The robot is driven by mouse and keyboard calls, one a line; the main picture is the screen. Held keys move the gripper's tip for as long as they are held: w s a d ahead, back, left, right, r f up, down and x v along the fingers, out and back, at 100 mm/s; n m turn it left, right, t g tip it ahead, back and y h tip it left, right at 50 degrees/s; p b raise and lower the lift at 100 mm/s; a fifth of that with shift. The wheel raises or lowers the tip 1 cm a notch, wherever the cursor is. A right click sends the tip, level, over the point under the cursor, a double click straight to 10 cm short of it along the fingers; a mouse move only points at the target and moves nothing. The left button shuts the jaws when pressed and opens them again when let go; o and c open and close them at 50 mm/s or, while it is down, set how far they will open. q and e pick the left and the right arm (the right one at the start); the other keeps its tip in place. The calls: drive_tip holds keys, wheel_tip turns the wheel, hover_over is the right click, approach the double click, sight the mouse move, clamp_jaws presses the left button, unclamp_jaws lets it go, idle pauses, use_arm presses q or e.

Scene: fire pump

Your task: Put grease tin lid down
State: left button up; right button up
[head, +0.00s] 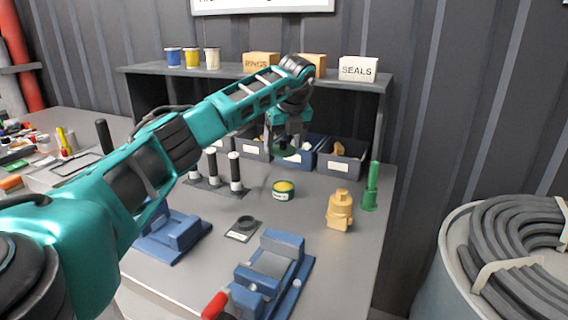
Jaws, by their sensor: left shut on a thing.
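The grease tin (283,196) is a small green can with a pale label, upright on the bench. Its top shows yellow, with no lid on it. My left gripper (288,144) is behind and above the tin, in front of the bins. It is shut on a dark green disc, the grease tin lid (284,153), held apart from the tin. The fingertips are small and partly hidden by the lid and wrist. My right gripper is not in view.
A yellow fitting (340,210) and a green cylinder (371,187) stand right of the tin. A blue vise (270,270) is in front; a dark ring on a plate (243,228) lies front left. Labelled bins (342,163) line the back. Bare bench surrounds the tin.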

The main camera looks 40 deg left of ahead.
use_arm(q)
wheel_tip(320, 180, up, 10)
drive_tip(key=shift+f+p, duration=0.2)
drive_tip(key=shift+p, duration=0.25)
drive_tip(key=s+d+f+m+t+h, duration=0.1)
drive_tip(key=s+d+f+m, duration=0.1)
drive_tip(key=d+m, duration=0.25)
drive_tip(key=m+t+h+p, duration=0.1)
drive_tip(key=m+h+p, duration=0.1)
drive_tip(key=m, duration=0.3)
hover_over(297, 221)
drive_tip(key=s, duration=0.1)
drive_tip(key=f, duration=0.1)
drive_tip(key=shift+n, duration=0.25)
drive_tip(key=f, duration=1)
drive_tip(key=f+b, duration=0.1)
drive_tip(key=f, duration=0.8)
drive_tip(key=shift+s+d+f+b, duration=0.2)
drive_tip(key=shift+f+b, duration=0.1)
drive_tip(key=shift+f, duration=0.05)
drive_tip(key=o, duration=0.6)
drive_tip(key=shift+f, duration=0.1)
drive_tip(key=shift+c, duration=0.2)
drive_tip(key=o, duration=0.5)
